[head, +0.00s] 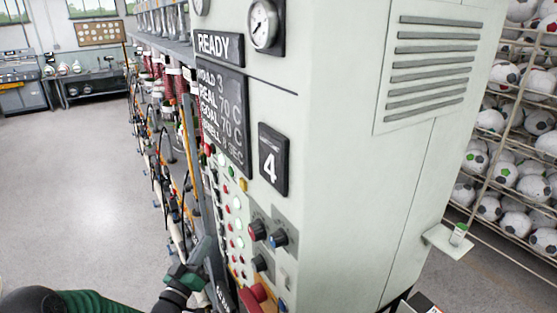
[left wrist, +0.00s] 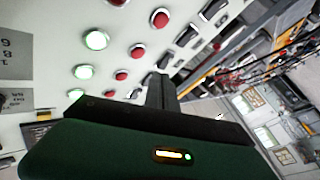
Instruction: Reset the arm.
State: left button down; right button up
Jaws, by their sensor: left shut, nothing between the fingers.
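My left gripper (head: 205,250) comes in from the lower left in the head view, beside the lower front of the machine's control panel. In the left wrist view its dark fingers (left wrist: 161,88) are together with nothing between them, close to the panel of green and red buttons. I cannot tell whether the fingertips touch the panel. My right gripper is not in the head view. The pale machine cabinet (head: 345,170) stands in the middle, with a READY sign (head: 219,46) and a number 4 plate (head: 272,160).
A small shelf (head: 447,242) juts from the cabinet's right side. A rack of soccer balls (head: 505,175) stands at the right. Open grey floor (head: 70,190) lies at the left.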

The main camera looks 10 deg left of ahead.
pick_arm(q)
jog(key=s+d+f+m+g+y, duration=0.2)
jog(key=s+d+f+m+g, duration=0.1)
jog(key=s+d+f+g, duration=0.6)
jog(key=s+g, duration=0.3)
jog(key=s, duration=0.6)
jog(key=s+f+g+y, duration=0.1)
jog(key=s+g, duration=0.4)
jog(key=s, duration=0.6)
jog(key=shift+d+f+g, duration=0.3)
jog(key=shift+d+f, duration=0.1)
jog(key=shift+f, duration=0.35)
jog(key=shift+w+a, duration=0.15)
jog(key=shift+a, duration=0.1)
